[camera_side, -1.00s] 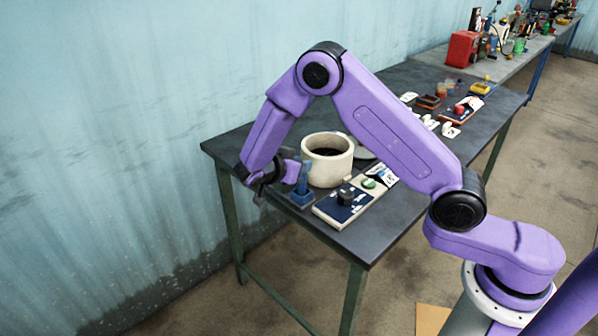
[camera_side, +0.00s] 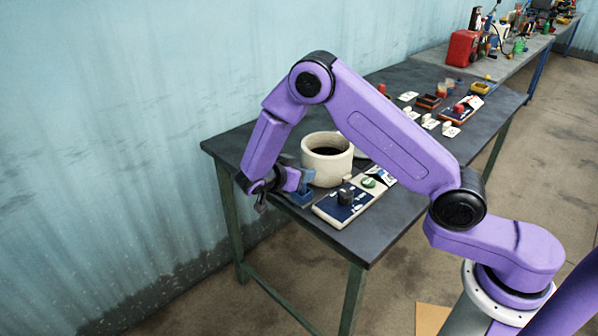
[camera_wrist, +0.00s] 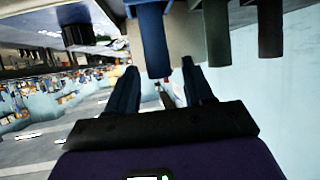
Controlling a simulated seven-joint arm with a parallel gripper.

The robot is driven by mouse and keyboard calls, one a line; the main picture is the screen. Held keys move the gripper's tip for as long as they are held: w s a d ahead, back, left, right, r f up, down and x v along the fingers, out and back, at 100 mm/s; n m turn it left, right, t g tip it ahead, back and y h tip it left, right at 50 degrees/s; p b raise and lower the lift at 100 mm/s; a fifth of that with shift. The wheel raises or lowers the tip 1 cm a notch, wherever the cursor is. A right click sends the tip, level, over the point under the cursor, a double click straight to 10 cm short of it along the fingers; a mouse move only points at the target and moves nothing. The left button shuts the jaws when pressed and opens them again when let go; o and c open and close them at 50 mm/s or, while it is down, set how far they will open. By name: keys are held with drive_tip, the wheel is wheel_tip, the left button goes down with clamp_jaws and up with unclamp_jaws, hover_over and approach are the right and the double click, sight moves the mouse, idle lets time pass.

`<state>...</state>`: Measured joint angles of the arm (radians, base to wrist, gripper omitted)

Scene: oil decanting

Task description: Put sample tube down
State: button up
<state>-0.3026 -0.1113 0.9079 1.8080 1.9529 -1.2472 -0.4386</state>
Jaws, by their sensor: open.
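My gripper (camera_side: 305,181) is low over the near left corner of the table, beside the cream pot. In the wrist view my gripper (camera_wrist: 160,65) has its two dark blue fingers spread apart. An upright blue piece (camera_wrist: 153,40) is just ahead of the fingertips, roughly in line with the gap; I cannot tell whether it is the sample tube or part of its stand. A small blue stand (camera_side: 302,200) is on the table below the gripper in the side view. The sample tube is not clearly distinguishable there, with the gripper partly covering that spot.
The cream pot (camera_side: 327,160) with a dark inside stands right behind the gripper. A blue and white panel (camera_side: 345,203) with a black knob and green button (camera_side: 368,182) lies to the right. The table's edge is close; the blue wall is behind.

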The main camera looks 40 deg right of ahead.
drive_tip(key=v, duration=1.2)
drive_tip(key=shift+r, duration=0.15)
drive_tip(key=shift+w, duration=0.1)
